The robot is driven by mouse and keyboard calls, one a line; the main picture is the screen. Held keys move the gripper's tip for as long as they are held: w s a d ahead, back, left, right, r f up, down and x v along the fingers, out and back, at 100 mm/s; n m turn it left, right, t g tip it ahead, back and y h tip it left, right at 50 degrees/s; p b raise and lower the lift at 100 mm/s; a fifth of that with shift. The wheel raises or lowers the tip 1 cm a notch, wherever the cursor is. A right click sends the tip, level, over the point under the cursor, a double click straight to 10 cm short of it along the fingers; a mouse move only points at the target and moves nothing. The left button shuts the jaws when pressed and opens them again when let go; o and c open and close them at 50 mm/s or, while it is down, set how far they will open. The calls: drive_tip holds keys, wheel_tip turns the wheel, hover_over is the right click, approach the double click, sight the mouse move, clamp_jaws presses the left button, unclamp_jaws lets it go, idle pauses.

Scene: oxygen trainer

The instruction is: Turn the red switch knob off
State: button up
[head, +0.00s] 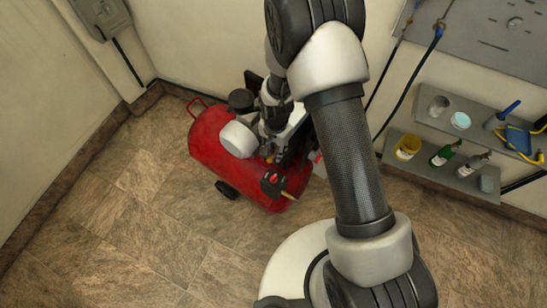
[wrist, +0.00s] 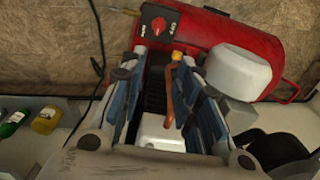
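The red switch knob (wrist: 158,25) sits on a dark switch box (wrist: 150,14) on the red compressor tank (wrist: 225,42). Light lettering, seemingly "OFF", shows beside the knob. In the head view the knob (head: 273,178) is a small red spot on the dark box at the tank's front right end. My gripper (wrist: 161,58) is open, with its two fingers apart and nothing held. In the wrist view the knob lies just beyond the fingertips, near the top edge, and appears untouched. In the head view my arm partly hides the compressor and the fingertips are hard to make out.
A white cylinder (wrist: 238,72) and a copper-coloured pipe (wrist: 170,95) stand close by the fingers. Wall shelves (head: 440,167) with bottles and cups are at the right. The tiled floor (head: 130,235) at the left is clear.

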sight(274, 177)
drive_tip(key=f+b, duration=0.1)
drive_tip(key=f, duration=0.5)
drive_tip(key=f+b, duration=0.1)
drive_tip(key=f, duration=0.6)
drive_tip(key=f+b, duration=0.2)
drive_tip(key=f, duration=0.5)
drive_tip(key=shift+s+a, duration=0.1)
drive_tip(key=shift+s, duration=0.3)
drive_tip(key=shift+c, duration=0.5)
clamp_jaws()
